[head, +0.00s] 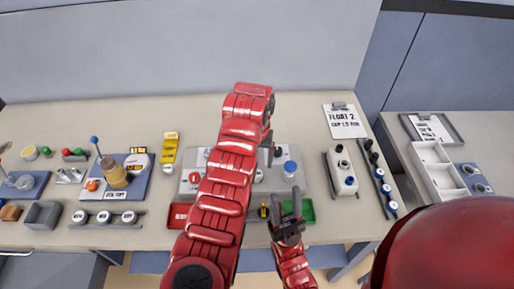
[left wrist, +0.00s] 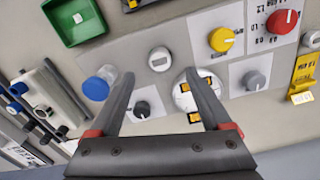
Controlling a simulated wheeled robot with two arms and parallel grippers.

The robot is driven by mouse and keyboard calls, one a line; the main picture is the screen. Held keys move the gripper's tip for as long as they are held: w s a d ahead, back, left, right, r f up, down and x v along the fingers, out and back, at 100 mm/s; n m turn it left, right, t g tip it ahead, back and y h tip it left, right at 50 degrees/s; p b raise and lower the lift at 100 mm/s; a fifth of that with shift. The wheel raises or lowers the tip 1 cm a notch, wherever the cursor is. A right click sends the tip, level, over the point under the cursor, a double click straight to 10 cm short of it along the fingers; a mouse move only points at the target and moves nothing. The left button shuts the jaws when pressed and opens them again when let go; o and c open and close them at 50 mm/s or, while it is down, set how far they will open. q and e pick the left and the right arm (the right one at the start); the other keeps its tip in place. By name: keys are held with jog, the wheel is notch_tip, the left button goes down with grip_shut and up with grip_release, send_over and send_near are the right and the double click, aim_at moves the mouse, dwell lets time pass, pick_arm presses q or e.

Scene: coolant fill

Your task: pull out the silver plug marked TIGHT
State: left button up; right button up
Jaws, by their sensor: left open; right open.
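No plug with a readable TIGHT mark shows; the lettering is too small to read. The grey panel (head: 300,185) stands on the bench, partly hidden by my left arm. My left gripper (head: 268,148) is open above it; the left wrist view shows its fingers (left wrist: 160,74) apart with nothing between them. Beyond the fingertips is a white round piece with a grey face (left wrist: 160,58). A black knob (left wrist: 142,108) and a white round part with yellow pieces (left wrist: 183,92) lie between or behind the fingers. My right gripper (head: 287,212) is open and empty at the panel's front.
A blue-capped cylinder (left wrist: 97,88) stands close beside one left finger; it shows in the head view (head: 290,168). Yellow (left wrist: 221,39), red (left wrist: 282,21) and grey (left wrist: 254,80) knobs sit on the panel. A green tray (head: 306,210) and a red tray (head: 179,215) flank the front.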

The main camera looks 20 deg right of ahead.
aim_at(257, 173)
pick_arm(q)
notch_tip(257, 173, down, 6)
jog(key=shift+r+p, duration=0.1)
jog(key=shift+p, duration=0.6)
jog(key=shift+f, duration=0.65)
jog(key=shift+c, duration=0.4)
grip_shut()
jog(key=c, duration=0.7)
grip_release()
jog(key=shift+c, duration=0.2)
jog(key=c, duration=0.3)
jog(key=shift+c, duration=0.2)
